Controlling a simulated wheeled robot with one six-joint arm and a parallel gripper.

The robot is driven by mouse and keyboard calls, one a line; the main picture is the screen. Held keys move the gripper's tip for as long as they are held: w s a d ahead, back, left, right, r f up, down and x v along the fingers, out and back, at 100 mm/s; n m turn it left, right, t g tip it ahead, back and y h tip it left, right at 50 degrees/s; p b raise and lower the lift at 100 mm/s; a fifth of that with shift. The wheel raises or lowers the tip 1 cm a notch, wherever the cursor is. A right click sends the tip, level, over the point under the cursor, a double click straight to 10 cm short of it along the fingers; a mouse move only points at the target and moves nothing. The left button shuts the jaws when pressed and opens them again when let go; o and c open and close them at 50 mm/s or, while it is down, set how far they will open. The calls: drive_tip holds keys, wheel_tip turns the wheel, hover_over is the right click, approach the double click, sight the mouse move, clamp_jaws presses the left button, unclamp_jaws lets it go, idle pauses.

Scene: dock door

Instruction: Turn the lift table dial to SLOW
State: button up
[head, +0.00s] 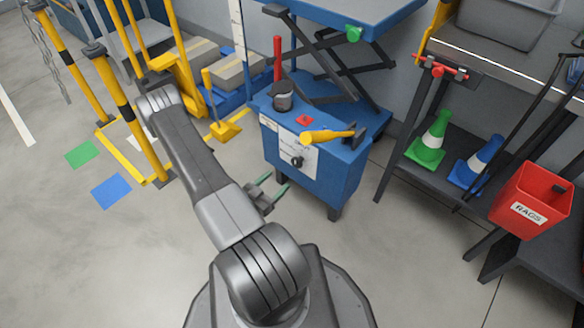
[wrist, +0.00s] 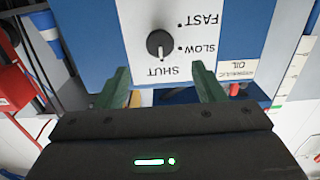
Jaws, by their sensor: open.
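The lift table dial (wrist: 160,43) is a round black knob on a white plate (wrist: 135,20) marked SHUT, SLOW and FAST, which appears upside down in the wrist view. The dial's pale mark appears to face SHUT. In the head view the dial (head: 297,161) is on the front of the blue lift table cabinet (head: 335,178). My gripper (head: 275,184) is open and empty, in front of the cabinet and apart from the dial. In the wrist view my gripper's green fingers (wrist: 160,76) are spread to either side of the dial's line.
A yellow handle (head: 328,135), a red button (head: 304,120) and a red lever (head: 278,60) are on the cabinet top. A dark shelf with cones and a red RAGS bin (head: 532,200) stands right. Yellow posts (head: 125,115) stand left.

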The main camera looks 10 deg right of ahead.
sight(295, 164)
drive_tip(key=b+x, duration=0.1)
drive_tip(key=x, duration=0.8)
drive_tip(key=shift+b, duration=0.35)
drive_tip(key=c, duration=1)
